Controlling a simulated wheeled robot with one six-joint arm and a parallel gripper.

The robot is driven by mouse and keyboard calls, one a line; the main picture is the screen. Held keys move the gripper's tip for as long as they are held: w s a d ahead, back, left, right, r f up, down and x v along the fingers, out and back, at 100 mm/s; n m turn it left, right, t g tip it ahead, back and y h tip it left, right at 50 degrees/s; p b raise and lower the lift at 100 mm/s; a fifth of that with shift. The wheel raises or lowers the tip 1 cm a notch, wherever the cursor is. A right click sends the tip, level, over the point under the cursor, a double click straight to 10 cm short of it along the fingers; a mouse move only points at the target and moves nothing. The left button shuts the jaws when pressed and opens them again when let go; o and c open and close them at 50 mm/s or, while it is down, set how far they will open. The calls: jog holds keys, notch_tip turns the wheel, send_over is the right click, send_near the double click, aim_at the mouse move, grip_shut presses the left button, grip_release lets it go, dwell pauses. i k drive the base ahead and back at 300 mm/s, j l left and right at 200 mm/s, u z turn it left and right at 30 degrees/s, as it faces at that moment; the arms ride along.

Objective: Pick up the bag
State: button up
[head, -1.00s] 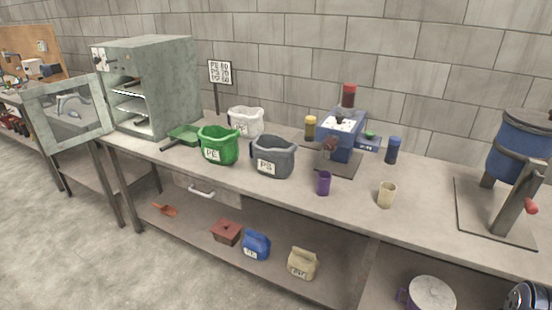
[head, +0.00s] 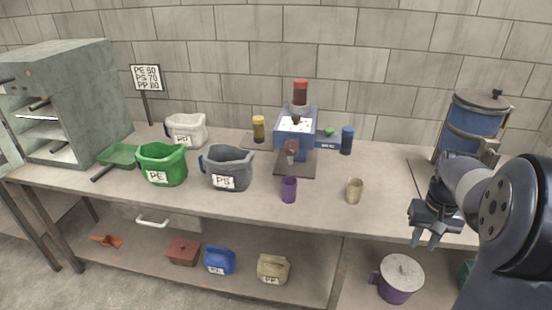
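Three open bag-like containers stand on the workbench: a green one marked PE (head: 162,164), a grey one marked PS (head: 227,168) and a white one (head: 186,130) behind them. On the lower shelf are a blue labelled bag (head: 220,261) and a beige labelled bag (head: 272,269); I cannot tell which bag the task means. My gripper (head: 426,241) hangs at the right near the bench's front edge, fingers pointing down, apart and empty. It is far to the right of all the bags and touches none.
A grey oven (head: 95,95) stands at the left, with a green scoop (head: 118,155) beside it. A blue machine (head: 296,126), a purple cup (head: 289,190) and a beige cup (head: 354,191) are mid-bench. A purple pot (head: 398,278) sits on the lower shelf at right.

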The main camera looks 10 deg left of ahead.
aim_at(229, 168)
jog(key=i+j, duration=0.25)
jog(key=j, duration=0.25)
jog(key=i+j+u, duration=0.15)
jog(key=j, duration=0.35)
jog(key=i+j, duration=0.3)
jog(key=j, duration=0.15)
jog(key=i+j+u, duration=0.15)
jog(key=j, duration=0.35)
jog(key=i+j, duration=0.35)
jog(key=i+j+u, duration=0.15)
jog(key=i+j, duration=0.15)
jog(key=j, duration=0.2)
